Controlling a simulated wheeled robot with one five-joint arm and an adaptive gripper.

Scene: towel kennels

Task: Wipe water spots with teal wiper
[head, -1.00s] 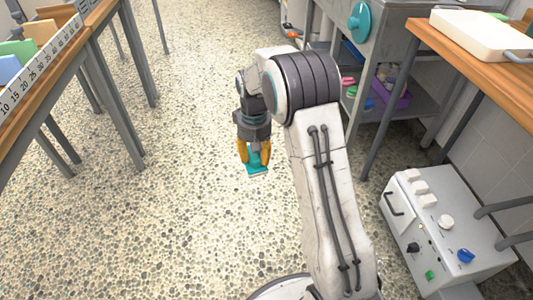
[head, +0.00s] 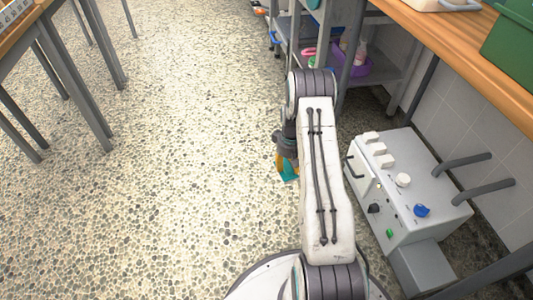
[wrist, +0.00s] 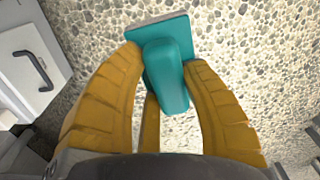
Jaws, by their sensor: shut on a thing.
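My gripper (wrist: 165,80) has its yellow fingers shut on the teal wiper (wrist: 168,62), which has a rounded handle and a flat plate. In the wrist view the wiper is over the pebbled floor, apart from other things. In the head view my gripper (head: 281,160) is partly hidden behind my arm, and only a bit of the teal wiper (head: 289,174) shows below it. I cannot make out any water spots in these frames.
A white machine (head: 405,195) with knobs and pipes stands on the floor close right of my arm. A wooden counter (head: 470,50) runs above it. A metal shelf unit with a purple bin (head: 355,67) is ahead. A table (head: 45,55) stands at left. The pebbled floor (head: 170,180) between is clear.

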